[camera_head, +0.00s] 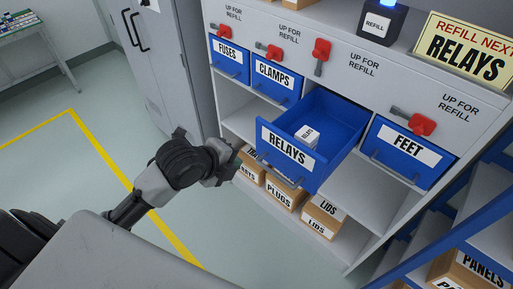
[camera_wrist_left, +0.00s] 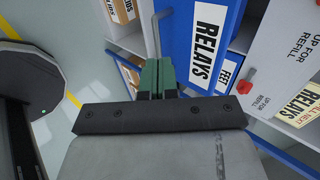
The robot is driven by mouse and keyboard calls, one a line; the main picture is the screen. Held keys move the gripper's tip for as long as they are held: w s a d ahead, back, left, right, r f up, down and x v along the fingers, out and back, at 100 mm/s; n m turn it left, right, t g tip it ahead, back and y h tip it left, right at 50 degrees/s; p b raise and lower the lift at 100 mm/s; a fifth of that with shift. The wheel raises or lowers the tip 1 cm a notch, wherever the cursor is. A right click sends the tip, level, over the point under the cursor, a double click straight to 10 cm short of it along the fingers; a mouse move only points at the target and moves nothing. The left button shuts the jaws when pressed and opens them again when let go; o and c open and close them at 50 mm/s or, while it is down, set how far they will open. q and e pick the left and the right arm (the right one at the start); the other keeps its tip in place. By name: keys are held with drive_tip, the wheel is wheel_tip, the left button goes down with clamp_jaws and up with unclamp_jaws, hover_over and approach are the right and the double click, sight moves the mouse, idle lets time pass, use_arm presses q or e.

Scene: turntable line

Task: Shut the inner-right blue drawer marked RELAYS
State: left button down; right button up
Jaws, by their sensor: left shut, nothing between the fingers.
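The blue RELAYS drawer (camera_head: 288,147) is pulled open in the head view, with a small white RELAYS box (camera_head: 307,136) inside. Its front, with a grey bar handle, also shows in the left wrist view (camera_wrist_left: 186,40). My left gripper (camera_head: 228,168) is just left of the drawer front. In the left wrist view its green fingertips (camera_wrist_left: 158,76) are together and empty, close to the handle; I cannot tell whether they touch it. My right gripper is not in view.
The FUSES (camera_head: 230,60), CLAMPS (camera_head: 275,81) and FEET (camera_head: 404,151) drawers are shut. Cardboard boxes, including PLUGS (camera_head: 285,194) and LIDS (camera_head: 323,216), stand on the shelf below. A grey locker (camera_head: 160,65) stands left of the cabinet. The floor in front is clear.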

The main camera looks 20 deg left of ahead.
sight(269, 152)
use_arm(q)
drive_tip(key=p+x, duration=0.1)
drive_tip(key=x, duration=0.3)
drive_tip(key=w+r+p+x, duration=0.1)
drive_tip(key=x, duration=0.3)
drive_tip(key=r+p+x, duration=0.1)
drive_tip(key=p+x, duration=0.1)
drive_tip(key=x, duration=0.2)
drive_tip(key=shift+w+d+f, duration=0.15)
drive_tip(key=shift+w+d, duration=0.1)
drive_tip(key=shift+w, duration=0.2)
drive_tip(key=shift+w+d, duration=0.1)
drive_tip(key=shift+w, duration=0.2)
drive_tip(key=shift+f, duration=0.1)
